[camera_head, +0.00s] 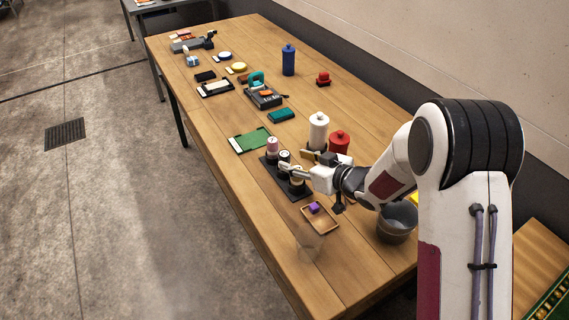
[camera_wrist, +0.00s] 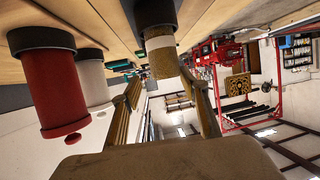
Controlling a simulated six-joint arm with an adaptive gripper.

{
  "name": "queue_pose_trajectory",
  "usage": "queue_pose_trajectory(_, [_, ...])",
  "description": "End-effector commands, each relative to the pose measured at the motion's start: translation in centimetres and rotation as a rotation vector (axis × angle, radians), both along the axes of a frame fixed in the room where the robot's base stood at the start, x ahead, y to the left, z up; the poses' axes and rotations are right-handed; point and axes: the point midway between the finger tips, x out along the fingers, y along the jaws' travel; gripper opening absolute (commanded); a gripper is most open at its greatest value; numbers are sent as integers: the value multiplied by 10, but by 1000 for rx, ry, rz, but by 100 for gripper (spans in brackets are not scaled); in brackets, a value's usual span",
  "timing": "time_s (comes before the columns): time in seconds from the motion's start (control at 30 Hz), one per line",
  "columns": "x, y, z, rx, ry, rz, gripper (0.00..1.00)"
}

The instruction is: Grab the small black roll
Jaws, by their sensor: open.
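A black rack (camera_head: 272,167) on the wooden table holds a pink spool (camera_head: 272,144), a dark spool (camera_head: 284,156) with a pale top, and a beige spool (camera_head: 297,174). The dark spool is the closest match I see to a small black roll, but I cannot be sure. My gripper (camera_head: 288,170) is open, low at the rack, beside the dark and beige spools, and partly covers them. In the wrist view my gripper (camera_wrist: 165,92) has a brownish spool (camera_wrist: 162,60) with a pale band ahead, between its fingers. I cannot tell whether they touch it.
A white bottle (camera_head: 318,132) and a red bottle (camera_head: 339,143) stand close behind my gripper. A small tray (camera_head: 321,225) with a purple block, a clear cup (camera_head: 308,246) and a grey bowl (camera_head: 396,225) are nearer. A green board (camera_head: 250,140) lies left of the rack.

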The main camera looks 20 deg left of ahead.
Motion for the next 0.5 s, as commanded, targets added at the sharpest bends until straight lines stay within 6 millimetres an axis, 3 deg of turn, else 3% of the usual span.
queue_pose_trajectory(0.5, [4,7,-3,1,1,0,44])
